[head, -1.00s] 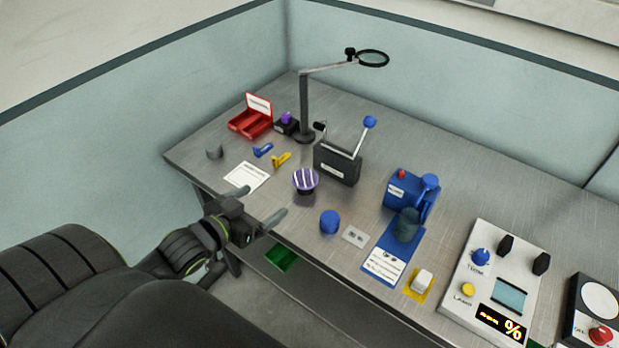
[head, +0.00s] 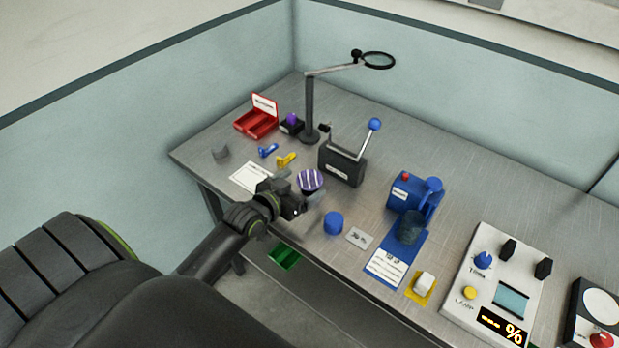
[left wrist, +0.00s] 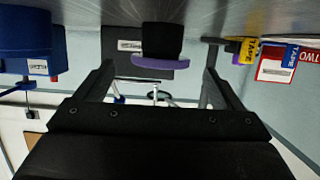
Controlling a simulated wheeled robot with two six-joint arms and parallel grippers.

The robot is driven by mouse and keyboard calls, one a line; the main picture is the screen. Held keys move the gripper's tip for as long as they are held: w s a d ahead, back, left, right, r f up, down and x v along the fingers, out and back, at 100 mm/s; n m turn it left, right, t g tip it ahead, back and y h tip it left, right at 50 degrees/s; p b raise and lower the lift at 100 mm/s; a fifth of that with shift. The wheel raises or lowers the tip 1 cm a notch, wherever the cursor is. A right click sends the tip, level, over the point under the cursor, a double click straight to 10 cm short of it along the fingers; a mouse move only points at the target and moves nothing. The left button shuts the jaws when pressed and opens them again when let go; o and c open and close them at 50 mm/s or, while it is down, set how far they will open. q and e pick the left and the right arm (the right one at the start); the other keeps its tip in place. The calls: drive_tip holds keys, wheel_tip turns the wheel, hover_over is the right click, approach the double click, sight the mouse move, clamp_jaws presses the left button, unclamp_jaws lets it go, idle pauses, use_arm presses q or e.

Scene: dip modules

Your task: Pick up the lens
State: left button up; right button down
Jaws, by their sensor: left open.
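In the left wrist view, which is upside down, this dark piece with a purple rim (left wrist: 159,45) lies ahead, between the fingers in the picture. My left gripper (head: 300,193) is open and empty, low over the bench's front edge, just in front of the piece. A round magnifier (head: 393,64) hangs on a stand arm far above and behind. My right gripper is not in view.
A black lever box (head: 343,166) stands close behind the striped piece. A blue cylinder (head: 333,222) stands to its right. A red bin (head: 262,124) stands at back left.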

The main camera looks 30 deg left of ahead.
use_arm(q)
drive_tip(key=shift+x, duration=1.05)
drive_tip(key=c, duration=1.1)
